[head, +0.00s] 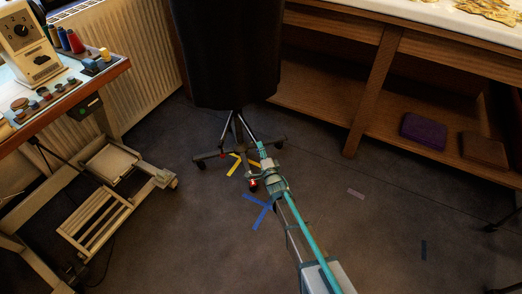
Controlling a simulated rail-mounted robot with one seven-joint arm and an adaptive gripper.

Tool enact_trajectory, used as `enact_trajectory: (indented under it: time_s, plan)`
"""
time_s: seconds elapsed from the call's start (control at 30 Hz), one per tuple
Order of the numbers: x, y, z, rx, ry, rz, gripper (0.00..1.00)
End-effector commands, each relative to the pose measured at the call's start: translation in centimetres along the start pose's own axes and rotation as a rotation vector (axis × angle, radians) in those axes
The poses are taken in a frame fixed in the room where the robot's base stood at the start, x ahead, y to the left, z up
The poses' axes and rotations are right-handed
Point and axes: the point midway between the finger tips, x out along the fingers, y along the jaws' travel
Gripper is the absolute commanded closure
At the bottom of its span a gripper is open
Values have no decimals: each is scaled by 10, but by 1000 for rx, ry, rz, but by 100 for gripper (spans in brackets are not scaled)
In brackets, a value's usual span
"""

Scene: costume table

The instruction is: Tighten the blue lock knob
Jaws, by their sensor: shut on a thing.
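A dress form (225,55) with a dark body stands on a wheeled stand (237,128) with spread legs, at the top middle of the head view. My gripper (262,150) reaches up from the lower right to the right side of the stand's legs, below the dark body. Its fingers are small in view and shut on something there. This seems to be the blue lock knob, which I cannot make out clearly because the gripper covers it.
Yellow tape (236,166) and blue tape (261,212) mark the floor near the castors. A sewing table (105,78) stands left, a radiator (140,50) behind it. A wooden shelf unit (372,95) with a purple folded item (423,131) fills the right. The floor at lower right is mostly clear.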

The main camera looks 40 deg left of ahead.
Motion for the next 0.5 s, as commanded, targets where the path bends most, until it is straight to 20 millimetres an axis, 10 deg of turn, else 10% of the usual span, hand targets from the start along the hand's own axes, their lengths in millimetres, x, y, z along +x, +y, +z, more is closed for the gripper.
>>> enact_trajectory:
  time_s: [0.37, 0.4, 0.5]
  plan:
    - [0, 0, 0, 4, 0, 1, 93]
    - [0, 0, 0, 4, 0, 1, 53]
    - [0, 0, 0, 4, 0, 1, 36]
